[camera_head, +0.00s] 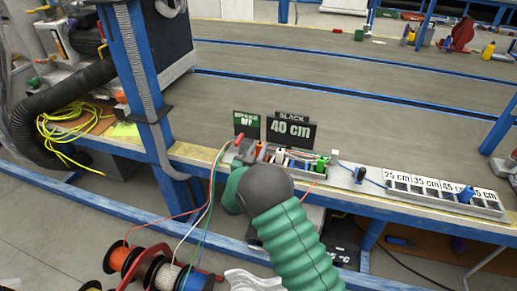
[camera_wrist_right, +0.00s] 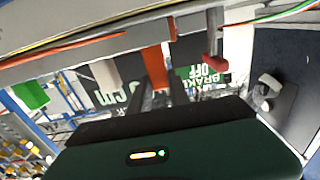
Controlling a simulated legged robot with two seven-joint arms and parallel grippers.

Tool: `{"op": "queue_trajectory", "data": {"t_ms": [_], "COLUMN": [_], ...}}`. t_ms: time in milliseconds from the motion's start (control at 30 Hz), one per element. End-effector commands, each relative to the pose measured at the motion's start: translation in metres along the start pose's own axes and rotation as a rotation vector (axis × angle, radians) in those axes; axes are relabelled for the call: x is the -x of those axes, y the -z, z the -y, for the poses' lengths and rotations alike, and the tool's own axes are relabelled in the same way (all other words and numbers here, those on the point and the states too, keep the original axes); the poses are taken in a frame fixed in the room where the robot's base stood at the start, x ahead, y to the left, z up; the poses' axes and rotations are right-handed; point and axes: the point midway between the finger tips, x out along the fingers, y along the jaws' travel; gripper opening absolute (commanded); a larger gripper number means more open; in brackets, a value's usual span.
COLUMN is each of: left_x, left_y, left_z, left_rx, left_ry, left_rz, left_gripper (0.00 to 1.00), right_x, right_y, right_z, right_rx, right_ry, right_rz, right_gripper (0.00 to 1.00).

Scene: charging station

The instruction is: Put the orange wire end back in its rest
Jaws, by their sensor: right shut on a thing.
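The orange wire end (camera_wrist_right: 155,66) shows in the wrist view as an orange block between the two dark fingers of my right gripper (camera_wrist_right: 155,95), which is shut on it. In the head view my right gripper (camera_head: 246,165) is at the left end of the wire station (camera_head: 345,177), largely hidden by my own green-sleeved arm. A small orange piece (camera_head: 259,148) shows just above it. The white wire end (camera_wrist_right: 106,76) and green wire end (camera_wrist_right: 31,93) stand to the left in the wrist view. The rest's opening is hidden. My left gripper is not in view.
A red-tipped piece (camera_wrist_right: 212,48) is close right of the fingers in the wrist view. Signs (camera_head: 290,131) stand behind the station. Wire spools (camera_head: 165,272) sit below left, with wires rising to the station. A blue post (camera_head: 148,95) stands left.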

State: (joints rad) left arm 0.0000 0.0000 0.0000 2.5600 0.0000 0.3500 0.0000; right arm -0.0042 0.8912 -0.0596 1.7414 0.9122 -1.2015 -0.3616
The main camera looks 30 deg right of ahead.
Motion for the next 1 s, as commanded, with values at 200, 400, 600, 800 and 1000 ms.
{"op": "queue_trajectory", "data": {"t_ms": [200, 400, 600, 800, 1000], "left_x": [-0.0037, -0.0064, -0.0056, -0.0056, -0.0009], "left_y": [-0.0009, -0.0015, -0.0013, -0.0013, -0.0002], "left_z": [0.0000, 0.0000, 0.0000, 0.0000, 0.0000], "left_rx": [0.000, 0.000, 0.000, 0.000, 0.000], "left_ry": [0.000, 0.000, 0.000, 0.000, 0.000], "left_rz": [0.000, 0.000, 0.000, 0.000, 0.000], "left_gripper": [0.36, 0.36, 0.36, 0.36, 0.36], "right_x": [0.0000, 0.0000, 0.0000, 0.0000, 0.0073], "right_y": [-0.0063, -0.0115, -0.0106, -0.0106, -0.0095], "right_z": [0.0001, 0.0000, -0.0001, -0.0001, 0.0006], "right_rx": [0.000, 0.000, 0.000, 0.000, 0.001], "right_ry": [0.000, 0.000, 0.000, 0.000, 0.001], "right_rz": [0.000, 0.000, 0.000, 0.000, 0.003], "right_gripper": [0.00, 0.00, 0.46, 0.48, 0.48]}}
